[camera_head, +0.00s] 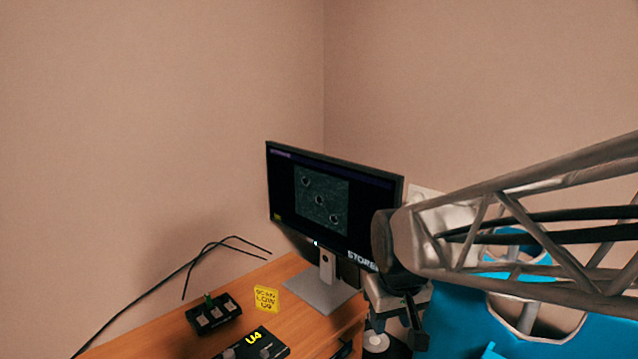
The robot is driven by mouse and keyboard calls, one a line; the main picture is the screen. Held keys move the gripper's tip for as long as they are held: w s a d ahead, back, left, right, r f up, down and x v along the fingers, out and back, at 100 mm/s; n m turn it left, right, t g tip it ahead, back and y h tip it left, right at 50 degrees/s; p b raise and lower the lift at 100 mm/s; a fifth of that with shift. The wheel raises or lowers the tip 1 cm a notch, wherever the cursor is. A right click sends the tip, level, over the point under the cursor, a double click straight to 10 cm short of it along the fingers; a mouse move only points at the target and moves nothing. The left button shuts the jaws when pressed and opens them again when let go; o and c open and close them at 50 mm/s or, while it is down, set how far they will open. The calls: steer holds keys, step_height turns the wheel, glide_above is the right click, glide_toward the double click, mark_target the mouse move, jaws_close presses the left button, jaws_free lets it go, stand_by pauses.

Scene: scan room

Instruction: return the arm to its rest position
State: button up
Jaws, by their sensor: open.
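My arm (530,225), a lattice-framed link, reaches in from the right edge to a dark rounded joint in front of the monitor's lower right corner. My gripper (396,322) hangs below that joint, pointing down beside the desk's right end. It is open, and I see nothing held between its fingers. Part of it is hard to make out against the dark things behind it.
A monitor (322,202) stands on the wooden desk (160,325). A black switch box (214,314), a yellow note (266,298) and a black box marked U4 (252,346) lie before it. Black cables (150,296) run at left. A blue surface (465,320) is at right.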

steer(key=s+d+r+m, duration=0.1)
steer(key=s+d, duration=0.2)
steer(key=s, duration=0.3)
steer(key=s+d+m, duration=0.2)
steer(key=s+d, duration=0.1)
steer(key=s, duration=0.4)
steer(key=shift+s+r+t, duration=0.2)
steer(key=shift+r+t, duration=0.15)
steer(key=shift+t, duration=0.05)
